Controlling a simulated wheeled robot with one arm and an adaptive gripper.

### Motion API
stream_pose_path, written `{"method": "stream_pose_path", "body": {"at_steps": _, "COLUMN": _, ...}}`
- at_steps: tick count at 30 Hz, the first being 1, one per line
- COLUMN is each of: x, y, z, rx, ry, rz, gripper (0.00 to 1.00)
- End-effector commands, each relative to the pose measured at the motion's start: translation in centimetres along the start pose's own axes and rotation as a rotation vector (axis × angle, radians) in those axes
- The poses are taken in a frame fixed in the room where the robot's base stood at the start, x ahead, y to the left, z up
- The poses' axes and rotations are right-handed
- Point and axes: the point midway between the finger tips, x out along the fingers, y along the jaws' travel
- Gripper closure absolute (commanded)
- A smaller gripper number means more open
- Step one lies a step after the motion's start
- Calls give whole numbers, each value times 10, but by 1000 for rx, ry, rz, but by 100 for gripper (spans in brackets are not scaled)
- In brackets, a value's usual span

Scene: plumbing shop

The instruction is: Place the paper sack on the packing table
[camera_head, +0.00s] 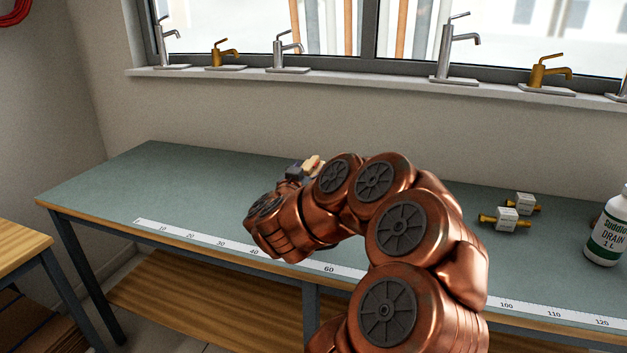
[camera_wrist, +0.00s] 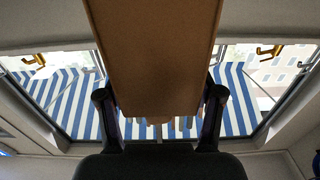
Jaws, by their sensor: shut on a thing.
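The brown paper sack (camera_wrist: 152,50) fills the upper middle of the wrist view. My gripper (camera_wrist: 160,98) has a dark finger on each side of it and is shut on it. In the head view, a small tan patch (camera_head: 313,165) shows beside the dark gripper parts, past my copper arm. It looks like part of the sack, most of which is hidden there. The packing table (camera_head: 165,180) has a grey-green top, and my arm reaches over it. I cannot tell whether the sack touches the top.
A ruler strip (camera_head: 215,243) runs along the table's front edge. Two white-and-brass valves (camera_head: 507,219) and a drain cleaner bottle (camera_head: 606,232) stand at the right. Taps line the windowsill (camera_head: 350,80) behind. The table's left part is clear. A wooden surface (camera_head: 18,243) stands at far left.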

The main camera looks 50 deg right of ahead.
Motion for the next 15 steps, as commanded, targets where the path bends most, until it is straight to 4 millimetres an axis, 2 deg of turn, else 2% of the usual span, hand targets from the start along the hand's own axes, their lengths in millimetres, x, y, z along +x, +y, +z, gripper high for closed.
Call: {"method": "stream_pose_path", "body": {"at_steps": 15, "x": 76, "y": -8, "z": 4, "rx": 2, "ry": 5, "rz": 1, "gripper": 100}}
